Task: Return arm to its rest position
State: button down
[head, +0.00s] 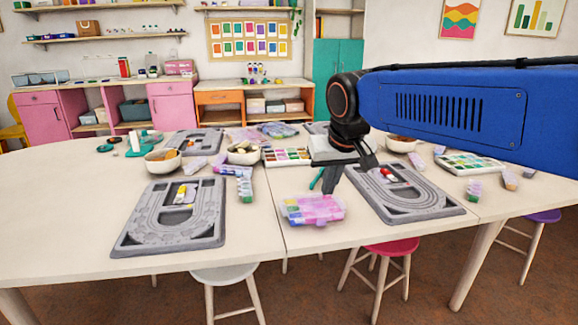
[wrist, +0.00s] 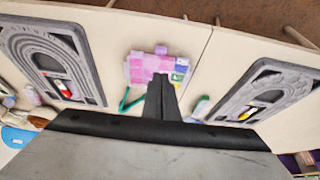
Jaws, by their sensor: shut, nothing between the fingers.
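My blue arm reaches in from the right in the head view. My gripper (head: 328,186) hangs over the table behind the pink bead box. It is shut and holds nothing. In the wrist view my gripper (wrist: 160,82) shows as dark fingers pressed together, in front of the pink and purple bead box (wrist: 150,66). The bead box (head: 312,209) sits near the table's front edge. A grey bead board (head: 420,205) lies to its right with a red item (head: 386,172) on it. Another grey bead board (head: 150,232) lies to the left with a yellow item (head: 182,193).
The white table (head: 60,215) has free room at the left and along the front. Bowls (head: 163,160), bead trays (head: 470,164) and bead tubes (head: 244,190) stand behind and beside the boards. A green tool (head: 317,178) lies near my gripper. Stools (head: 388,249) stand below the front edge.

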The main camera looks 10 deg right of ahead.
jog(key=s+d+f, duration=0.3)
jog(key=s+f, duration=0.4)
jog(key=s, duration=0.3)
jog(key=s+d+f, duration=0.4)
jog(key=s+f, duration=0.3)
jog(key=s, duration=0.3)
jog(key=shift+f, duration=0.3)
jog(key=shift+s, duration=0.1)
